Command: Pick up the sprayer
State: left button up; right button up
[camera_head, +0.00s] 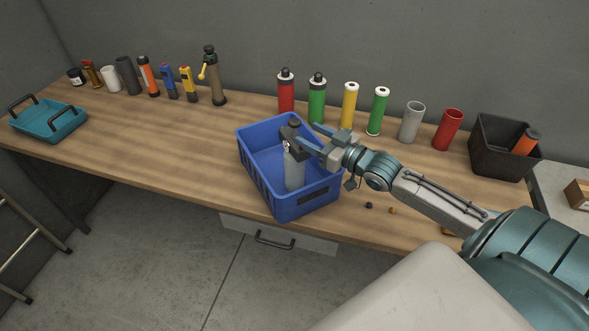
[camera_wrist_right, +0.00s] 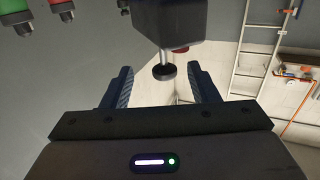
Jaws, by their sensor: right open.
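The sprayer appears to be the grey bottle (camera_head: 294,172) with a dark top, standing in the blue crate (camera_head: 313,206). My right gripper (camera_head: 299,139) is at its upper part, over the crate, and partly covers it. In the right wrist view, a black boxy head (camera_wrist_right: 182,20) with a thin stem and a round black knob (camera_wrist_right: 164,71) shows between the two open fingers (camera_wrist_right: 163,90). I cannot tell whether the fingers touch it. My left gripper is not in view.
A teal tray (camera_head: 62,128) stands at the far left. Several bottles, cylinders and a tan bottle with a yellow lever (camera_head: 213,80) line the back. A black bin (camera_head: 497,157) stands at the right. A drawer (camera_head: 300,240) is below the bench. The wood left of the crate is clear.

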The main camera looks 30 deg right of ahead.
aim_at(295, 127)
jog(key=shift+w+a+b, duration=0.2)
jog(key=shift+w+b, duration=0.2)
jog(key=shift+b, duration=0.1)
jog(key=b+x, duration=0.2)
jog(key=x, duration=0.1)
jog(key=shift+w+a+r, duration=0.15)
jog(key=shift+w+a, duration=0.05)
jog(key=shift+w, duration=0.1)
jog(key=shift+w+a, duration=0.2)
jog(key=shift+w, duration=0.25)
jog(key=shift+c, duration=0.2)
jog(key=shift+r, duration=0.1)
grip_shut()
